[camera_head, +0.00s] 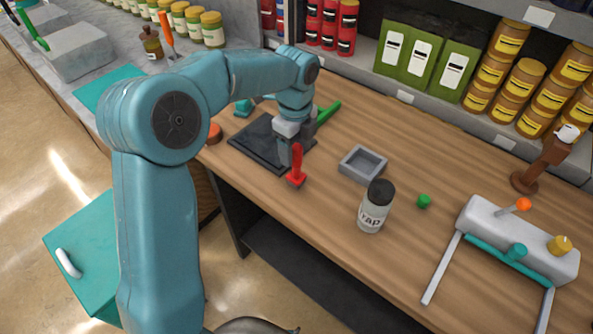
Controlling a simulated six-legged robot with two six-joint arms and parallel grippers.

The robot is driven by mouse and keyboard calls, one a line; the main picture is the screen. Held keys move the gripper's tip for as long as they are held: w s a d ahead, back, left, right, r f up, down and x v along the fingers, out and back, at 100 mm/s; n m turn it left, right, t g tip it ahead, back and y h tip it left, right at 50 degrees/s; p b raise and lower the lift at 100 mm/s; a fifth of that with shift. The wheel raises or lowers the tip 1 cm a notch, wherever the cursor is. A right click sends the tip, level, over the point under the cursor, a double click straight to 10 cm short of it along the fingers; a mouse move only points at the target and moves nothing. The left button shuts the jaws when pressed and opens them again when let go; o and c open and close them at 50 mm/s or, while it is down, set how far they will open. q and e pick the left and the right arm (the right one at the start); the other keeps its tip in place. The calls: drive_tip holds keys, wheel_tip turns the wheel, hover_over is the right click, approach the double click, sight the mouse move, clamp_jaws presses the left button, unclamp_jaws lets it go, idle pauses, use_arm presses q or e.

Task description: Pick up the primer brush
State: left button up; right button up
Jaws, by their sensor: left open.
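My left gripper (289,153) points down over the workbench, at the edge of a dark mat (262,145). It is open, and its fingers are partly hidden by the wrist. A red-handled tool (297,168) stands close in front of the fingers; I cannot tell whether they touch. A green handle (327,113) lies just behind the gripper, its other end hidden by the gripper. I cannot tell which of these two is the primer brush. My right gripper is not in view.
A grey square tray (363,164), a white bottle with a dark cap (373,207) and a small green cap (424,201) stand to the right. A grey device with metal legs (520,240) is at far right. Jars and cans (530,95) line the back shelf.

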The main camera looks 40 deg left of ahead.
sight(295, 157)
use_arm(q)
wheel_tip(295, 157, down, 4)
drive_tip(key=shift+w+a+r, duration=0.1)
drive_tip(key=shift+a+r, duration=0.05)
drive_tip(key=shift+r, duration=0.15)
clamp_jaws()
wheel_tip(295, 157, up, 20)
drive_tip(key=p, duration=0.1)
drive_tip(key=shift+p, duration=0.35)
